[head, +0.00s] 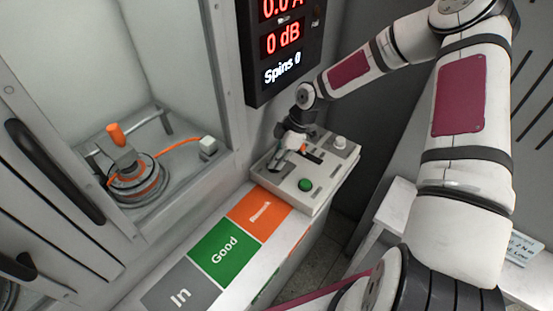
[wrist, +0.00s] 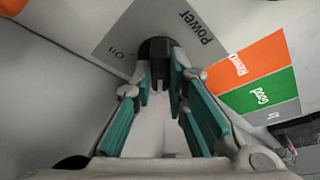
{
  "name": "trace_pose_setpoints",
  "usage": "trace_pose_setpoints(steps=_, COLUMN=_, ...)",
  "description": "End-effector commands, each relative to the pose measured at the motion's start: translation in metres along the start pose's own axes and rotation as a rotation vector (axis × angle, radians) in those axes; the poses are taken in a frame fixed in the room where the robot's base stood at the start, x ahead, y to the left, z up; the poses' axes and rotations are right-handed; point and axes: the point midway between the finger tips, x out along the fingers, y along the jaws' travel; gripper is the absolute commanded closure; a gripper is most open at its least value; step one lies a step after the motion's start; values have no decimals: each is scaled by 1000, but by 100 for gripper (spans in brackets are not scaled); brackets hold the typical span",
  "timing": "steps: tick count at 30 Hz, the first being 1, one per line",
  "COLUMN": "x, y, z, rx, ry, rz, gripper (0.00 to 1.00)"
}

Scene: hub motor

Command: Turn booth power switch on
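The black power switch (wrist: 157,50) shows in the wrist view, on a grey panel patch (wrist: 120,40) marked "Power" and "On". Its lever points toward the camera, between the teal-padded fingertips of my gripper (wrist: 161,88). The fingertips are close on both sides of the lever; I cannot tell whether they press on it. In the head view my gripper (head: 292,148) is down at the far left part of the control box (head: 318,190) and hides the switch there. The setting of the switch cannot be read.
A display (head: 283,45) reading 0 dB and Spins 0 hangs above. Labelled bins mats, Good (head: 222,252) and an orange one (head: 260,212), lie in front. A motor (head: 137,178) sits in the booth.

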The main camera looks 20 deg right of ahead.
Motion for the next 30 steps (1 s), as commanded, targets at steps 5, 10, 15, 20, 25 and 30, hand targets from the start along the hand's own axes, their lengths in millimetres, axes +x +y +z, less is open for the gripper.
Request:
trace_pose_setpoints(steps=5, x=1, y=0, z=0, rx=0, ry=1, rz=1, gripper=100)
trace_pose_setpoints(steps=10, x=1, y=-1, z=0, rx=18, ry=-1, rz=7, gripper=100)
trace_pose_setpoints(steps=15, x=1, y=-2, z=0, rx=80, ry=-1, rz=33, gripper=100)
trace_pose_setpoints(steps=20, x=0, y=-3, z=-1, rx=182, ry=-2, rz=75, gripper=100)
trace_pose_setpoints(steps=25, x=0, y=-4, z=-2, rx=323, ry=-2, rz=134, gripper=100)
trace_pose_setpoints(steps=30, x=1, y=-5, z=-2, rx=473, ry=-2, rz=196, gripper=100)
